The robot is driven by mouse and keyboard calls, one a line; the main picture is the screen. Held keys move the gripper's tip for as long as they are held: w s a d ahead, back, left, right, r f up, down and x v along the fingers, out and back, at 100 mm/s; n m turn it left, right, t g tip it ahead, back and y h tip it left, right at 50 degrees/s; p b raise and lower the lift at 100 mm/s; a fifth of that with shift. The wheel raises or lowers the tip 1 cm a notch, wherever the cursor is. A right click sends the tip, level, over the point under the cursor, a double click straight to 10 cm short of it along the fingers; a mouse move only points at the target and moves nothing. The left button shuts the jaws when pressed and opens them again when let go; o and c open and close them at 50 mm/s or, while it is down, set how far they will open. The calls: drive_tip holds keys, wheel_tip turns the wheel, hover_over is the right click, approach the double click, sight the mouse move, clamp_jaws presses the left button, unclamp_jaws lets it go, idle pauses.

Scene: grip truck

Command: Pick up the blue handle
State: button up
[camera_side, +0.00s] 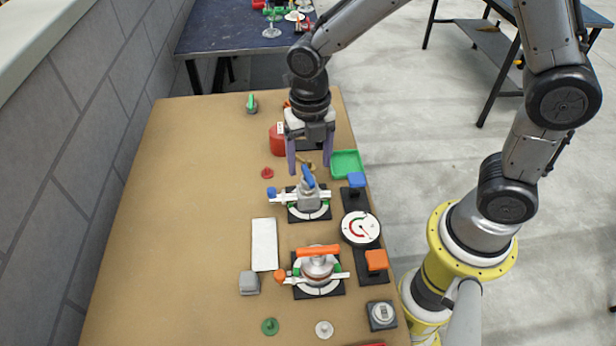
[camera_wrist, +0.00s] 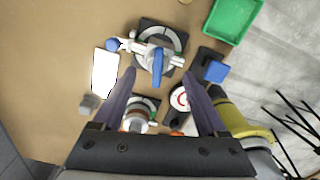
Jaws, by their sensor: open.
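The blue handle (camera_side: 308,177) is a short lever standing tilted on a grey valve (camera_side: 309,198) with a black square base. In the wrist view the blue handle (camera_wrist: 157,67) shows in the gap between my fingertips. My gripper (camera_side: 309,170) points down with its two purple fingers spread, at the far side of the handle in the side view. In the wrist view my gripper (camera_wrist: 159,72) is open and empty. The fingers appear above the handle and apart from it; the exact height gap is hard to tell.
A white pipe with a blue knob (camera_side: 271,191) crosses the valve. A green tray (camera_side: 347,164), a blue block (camera_side: 356,180) and a round gauge (camera_side: 360,228) lie right. An orange-handled valve (camera_side: 318,265) stands nearer. A red canister (camera_side: 277,139) is behind. The table's left side is clear.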

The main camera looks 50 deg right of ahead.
sight(308, 174)
wheel_tip(308, 174, down, 4)
drive_tip(key=shift+a+f, duration=0.15)
drive_tip(key=shift+f, duration=0.1)
clamp_jaws()
idle(0.3)
